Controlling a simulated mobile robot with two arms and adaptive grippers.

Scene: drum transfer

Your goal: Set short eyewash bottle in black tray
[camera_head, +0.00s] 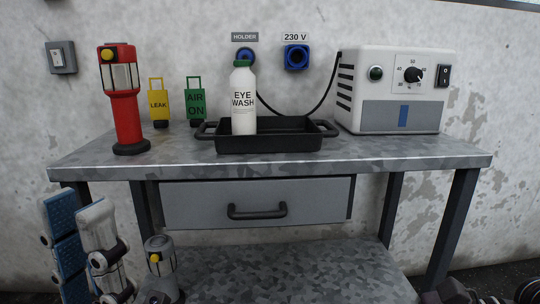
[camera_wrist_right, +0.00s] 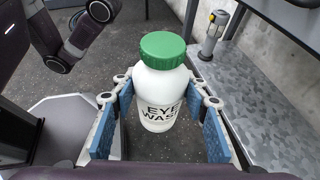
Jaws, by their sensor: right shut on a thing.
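My right gripper (camera_wrist_right: 161,100) is shut on a white bottle with a green cap (camera_wrist_right: 160,85), its label reading EYE WASH. The blue pads hold it from both sides, with dark floor below. This held bottle does not show in the head view. Another white EYE WASH bottle (camera_head: 243,100) with a green cap stands upright in the black tray (camera_head: 285,143), left of its middle. The tray sits on the bench top. My left gripper (camera_head: 79,207) is open and empty at the lower left of the head view, in front of the bench.
A grey lamp (camera_head: 161,265) is on the lower shelf. The tray's right half is bare.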

